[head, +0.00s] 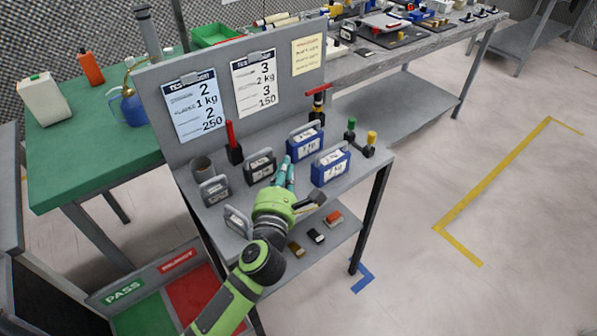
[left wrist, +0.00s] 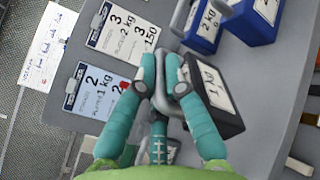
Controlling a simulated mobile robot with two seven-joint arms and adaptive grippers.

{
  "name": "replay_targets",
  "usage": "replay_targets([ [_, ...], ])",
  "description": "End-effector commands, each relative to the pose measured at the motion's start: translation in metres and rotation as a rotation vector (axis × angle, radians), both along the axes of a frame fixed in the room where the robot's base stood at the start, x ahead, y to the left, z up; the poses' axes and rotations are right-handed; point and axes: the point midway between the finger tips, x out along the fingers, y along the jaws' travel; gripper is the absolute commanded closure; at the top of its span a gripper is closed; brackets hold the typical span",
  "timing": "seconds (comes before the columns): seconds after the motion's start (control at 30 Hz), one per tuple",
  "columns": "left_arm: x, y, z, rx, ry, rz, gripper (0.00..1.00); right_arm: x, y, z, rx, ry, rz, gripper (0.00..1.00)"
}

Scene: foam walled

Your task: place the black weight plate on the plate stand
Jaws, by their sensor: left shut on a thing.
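The black weight (head: 261,168) has a grey handle and a white label and is on the grey workstation top. In the left wrist view it (left wrist: 215,110) shows a 1 kg label, close against my fingertips. My left gripper (head: 285,172) has teal fingers. In the left wrist view the gripper (left wrist: 160,85) is shut at the grey handle, partly hiding it. I cannot tell whether the weight is lifted. A dark stand with a red post (head: 235,145) is behind the weight. A green and yellow posted stand (head: 360,145) is at the right; I cannot tell which one is the plate stand. My right gripper is out of view.
Two blue weights (head: 330,168) stand to the right. Grey weights (head: 214,190) stand to the left. A back panel (head: 285,75) with signs closes the rear. Small blocks (head: 316,236) lie on the lower shelf. Red and green trays (head: 190,290) are below left.

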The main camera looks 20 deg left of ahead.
Motion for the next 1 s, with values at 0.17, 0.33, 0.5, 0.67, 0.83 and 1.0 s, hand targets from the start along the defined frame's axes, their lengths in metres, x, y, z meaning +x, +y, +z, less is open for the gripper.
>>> replay_targets([
  [0.17, 0.004, 0.006, -0.003, -0.001, -0.010, -0.002, 1.00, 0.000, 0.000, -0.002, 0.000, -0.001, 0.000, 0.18],
  [0.33, 0.004, 0.006, -0.027, -0.002, -0.007, -0.002, 1.00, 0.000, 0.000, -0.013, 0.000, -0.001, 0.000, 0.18],
  [0.5, 0.004, 0.006, -0.039, -0.002, -0.010, -0.002, 1.00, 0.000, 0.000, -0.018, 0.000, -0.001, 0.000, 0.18],
  [0.67, 0.004, 0.006, -0.039, -0.002, -0.011, -0.002, 1.00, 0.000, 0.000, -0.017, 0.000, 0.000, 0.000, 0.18],
  [0.83, 0.004, 0.006, -0.040, -0.001, -0.010, -0.002, 1.00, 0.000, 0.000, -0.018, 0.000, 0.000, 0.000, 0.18],
  [1.0, 0.003, 0.006, -0.047, -0.002, 0.000, 0.000, 0.65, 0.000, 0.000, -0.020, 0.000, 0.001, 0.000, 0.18],
])
